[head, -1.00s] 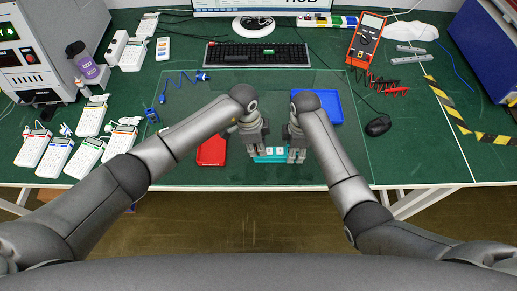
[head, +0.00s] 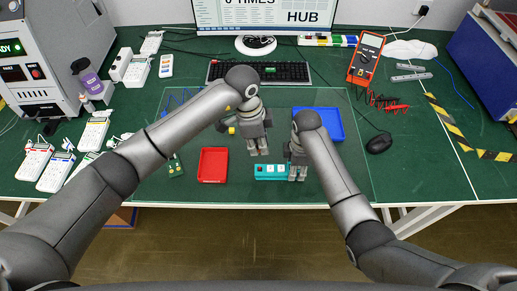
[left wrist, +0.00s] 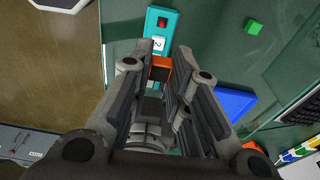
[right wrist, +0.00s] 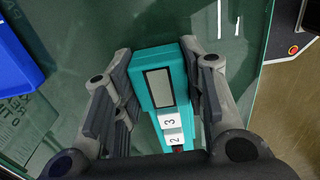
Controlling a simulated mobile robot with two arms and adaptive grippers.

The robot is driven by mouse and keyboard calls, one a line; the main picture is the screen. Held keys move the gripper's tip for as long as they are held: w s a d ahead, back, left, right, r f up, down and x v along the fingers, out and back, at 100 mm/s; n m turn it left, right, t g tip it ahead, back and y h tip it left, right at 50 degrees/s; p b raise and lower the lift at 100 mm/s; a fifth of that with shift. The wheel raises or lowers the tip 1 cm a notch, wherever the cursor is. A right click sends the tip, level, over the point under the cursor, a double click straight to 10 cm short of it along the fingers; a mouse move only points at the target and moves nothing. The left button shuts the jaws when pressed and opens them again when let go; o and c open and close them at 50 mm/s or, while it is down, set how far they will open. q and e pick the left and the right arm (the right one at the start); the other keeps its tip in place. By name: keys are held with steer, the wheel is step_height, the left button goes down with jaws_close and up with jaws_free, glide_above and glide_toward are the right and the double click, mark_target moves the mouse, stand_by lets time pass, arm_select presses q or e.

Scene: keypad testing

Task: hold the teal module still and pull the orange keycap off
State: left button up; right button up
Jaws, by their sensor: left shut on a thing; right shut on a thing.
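The teal module (head: 264,172) lies flat near the table's front edge. My right gripper (head: 298,174) is shut across its display end; the right wrist view shows the fingers on both sides of the teal body (right wrist: 152,60). White keys 3 and 2 (right wrist: 173,128) sit on it. A dark socket with a red middle (left wrist: 163,22) is at its other end. My left gripper (head: 259,149) is shut on the orange keycap (left wrist: 160,66), held between its fingertips above and apart from the module. The fingers partly hide the keycap, and the head view does not show it clearly.
A red tray (head: 213,151) lies left of the module and a blue tray (head: 335,139) lies behind to its right. A green block (left wrist: 254,27) lies on the mat. The keyboard (head: 292,74) and mouse (head: 379,144) are further off.

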arm_select(q)
steer(key=shift+r, duration=2.15)
arm_select(e)
steer(key=o, duration=1.1)
steer(key=shift+r, duration=0.1)
step_height(320, 180, up, 12)
steer(key=shift+f, duration=0.1)
steer(key=shift+f, duration=0.1)
